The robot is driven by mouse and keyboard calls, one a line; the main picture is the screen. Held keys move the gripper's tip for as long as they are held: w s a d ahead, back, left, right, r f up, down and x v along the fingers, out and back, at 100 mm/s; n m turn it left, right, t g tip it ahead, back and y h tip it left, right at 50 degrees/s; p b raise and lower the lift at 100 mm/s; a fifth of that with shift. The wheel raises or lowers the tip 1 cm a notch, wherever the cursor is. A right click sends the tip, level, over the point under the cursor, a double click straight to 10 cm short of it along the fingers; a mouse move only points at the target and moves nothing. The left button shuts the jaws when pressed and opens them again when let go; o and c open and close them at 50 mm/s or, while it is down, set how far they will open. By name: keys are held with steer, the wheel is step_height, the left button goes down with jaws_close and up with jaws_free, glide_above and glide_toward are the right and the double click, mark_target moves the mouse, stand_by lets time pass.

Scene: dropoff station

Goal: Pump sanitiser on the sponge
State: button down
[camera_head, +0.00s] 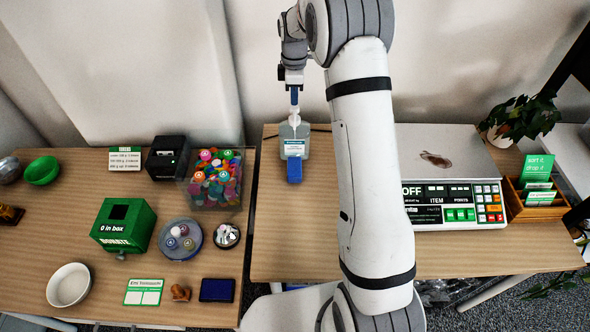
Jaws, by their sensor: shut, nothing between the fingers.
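The sanitiser bottle (293,150), clear with a white label and a white pump, stands upright on the right-hand table. A blue sponge (295,173) lies directly in front of the bottle. My gripper (294,101) is shut and empty, its blue fingers pointing down over the pump. I cannot tell whether the fingertips touch the pump head.
A counter scale (436,194) stands to the right, behind my arm, beside a wooden card box (540,212) and a plant (523,117). On the left table are a clear bin of colourful pieces (238,190) and a green donation box (124,224). The table in front of the sponge is clear.

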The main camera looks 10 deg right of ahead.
mark_target(294, 108)
steer(key=shift+f, duration=0.2)
steer(key=shift+f+b, duration=0.95)
steer(key=shift+f, duration=0.5)
steer(key=shift+r, duration=0.1)
steer(key=shift+r+p, duration=1.1)
steer(key=shift+r, duration=0.45)
step_height(294, 108, up, 6)
steer(key=p, duration=0.3)
steer(key=shift+p, duration=0.4)
